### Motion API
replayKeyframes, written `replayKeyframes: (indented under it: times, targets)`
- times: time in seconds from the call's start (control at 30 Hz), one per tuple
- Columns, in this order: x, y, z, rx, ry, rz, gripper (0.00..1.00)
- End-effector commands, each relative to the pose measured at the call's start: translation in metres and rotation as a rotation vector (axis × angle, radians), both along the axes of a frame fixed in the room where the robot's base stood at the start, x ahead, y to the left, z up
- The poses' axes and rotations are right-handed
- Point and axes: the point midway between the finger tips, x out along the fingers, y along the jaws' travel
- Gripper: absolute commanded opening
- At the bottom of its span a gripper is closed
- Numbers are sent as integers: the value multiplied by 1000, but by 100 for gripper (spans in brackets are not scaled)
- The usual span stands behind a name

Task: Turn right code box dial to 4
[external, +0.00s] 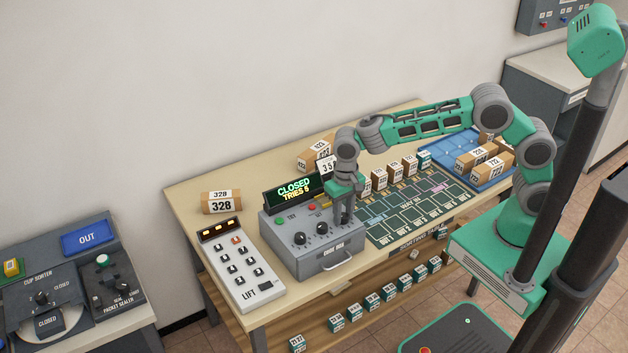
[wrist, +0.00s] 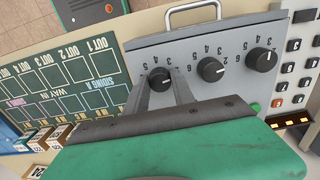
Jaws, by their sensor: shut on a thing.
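The grey code box (external: 318,262) stands on the table, with three black dials on its sloped top. My gripper (external: 343,215) reaches down onto the right dial from above. In the wrist view, which sees the box from the opposite side, this dial (wrist: 160,78) is at the left and my gripper's fingers (wrist: 161,90) are shut on it. Its white mark partly shows, but I cannot read the setting surely. The middle dial (wrist: 210,70) and left dial (wrist: 261,59) stand free. The box's display (external: 293,188) reads CLOSED, with a tries line below.
A LIFT keypad (external: 243,265) stands left of the box. The sorting board (external: 420,208) lies close on its right, with small boxes behind. A 328 parcel (external: 221,203) lies at the back left. A handle (external: 336,262) sticks out at the box's front.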

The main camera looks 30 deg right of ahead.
Motion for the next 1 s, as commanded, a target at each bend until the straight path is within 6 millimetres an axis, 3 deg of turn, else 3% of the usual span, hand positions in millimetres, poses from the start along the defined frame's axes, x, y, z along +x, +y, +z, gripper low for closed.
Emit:
replayKeyframes:
  times: [0.37, 1.0]
  targets:
    - [1, 1, 0, 2, -2, 179, 0]
    - [1, 1, 0, 2, -4, 774, 0]
